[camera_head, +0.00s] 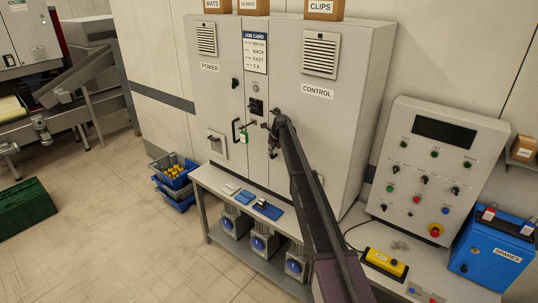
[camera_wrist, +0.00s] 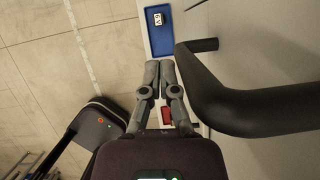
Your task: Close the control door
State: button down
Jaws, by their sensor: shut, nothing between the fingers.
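The grey cabinet has a power door (camera_head: 210,112) on the left and a control door (camera_head: 317,125) on the right, marked CONTROL. The control door looks flush or nearly flush with the cabinet front; I cannot tell if a small gap is left. My gripper (camera_head: 272,150) is in front of this door, near its left edge, pointing down. In the wrist view my gripper (camera_wrist: 159,68) has its fingers together and empty. A thick black handle (camera_wrist: 232,112) is close on its right, and the fingers are not around it. My arm hides part of the control door.
A bench below holds a blue tray (camera_head: 268,209), also in the wrist view (camera_wrist: 160,38). A control panel (camera_head: 430,165), yellow box (camera_head: 384,263) and blue spares box (camera_head: 490,252) stand right.

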jog(key=shift+w+d+r, duration=0.1)
jog(key=shift+w+d, duration=0.1)
jog(key=shift+w, duration=0.2)
jog(key=shift+w+d, duration=0.1)
jog(key=shift+d, duration=0.1)
jog(key=s+a+r+p, duration=0.1)
jog(key=s+r+p, duration=0.7)
jog(key=r+p, duration=0.1)
jog(key=shift+s+r, duration=0.15)
dwell(0.9)
jog(key=shift+s+a, duration=0.1)
dwell(0.4)
